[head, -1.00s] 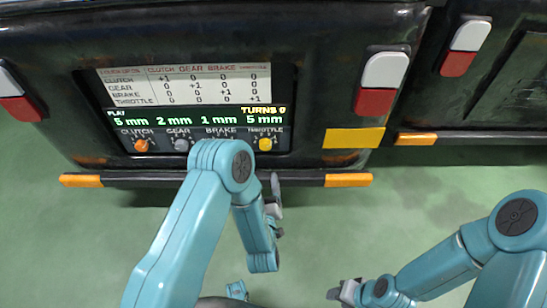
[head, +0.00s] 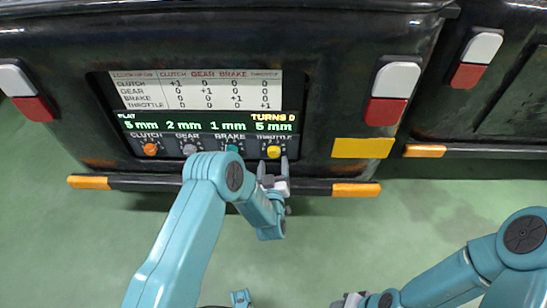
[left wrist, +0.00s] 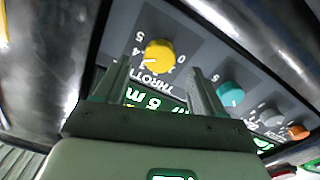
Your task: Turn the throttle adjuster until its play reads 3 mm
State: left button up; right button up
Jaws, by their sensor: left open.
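The yellow throttle adjuster knob (head: 273,152) sits at the right end of the knob row on the panel. The display (head: 205,123) reads 5 mm for throttle, with clutch 5, gear 2 and brake 1 mm, and turns 0. My left gripper (head: 273,169) is open just below the yellow knob, its fingers pointing at the panel. In the left wrist view, the yellow knob (left wrist: 159,55) shows between and just beyond the open fingers (left wrist: 161,80); I see no grip on it. My right gripper (head: 348,300) is at the bottom edge, partly cut off.
The orange clutch (head: 150,149), grey gear (head: 189,149) and teal brake (head: 232,149) knobs are left of the yellow one. A table of turns (head: 197,90) is above the display. A bumper bar (head: 309,186) runs below the panel. The green floor is clear.

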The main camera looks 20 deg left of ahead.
aim_at(274, 155)
pick_arm(q)
jog(key=shift+b+x, duration=0.3)
jog(key=shift+x, duration=1.9)
jog(key=c, duration=1.1)
jog(key=shift+o, duration=0.2)
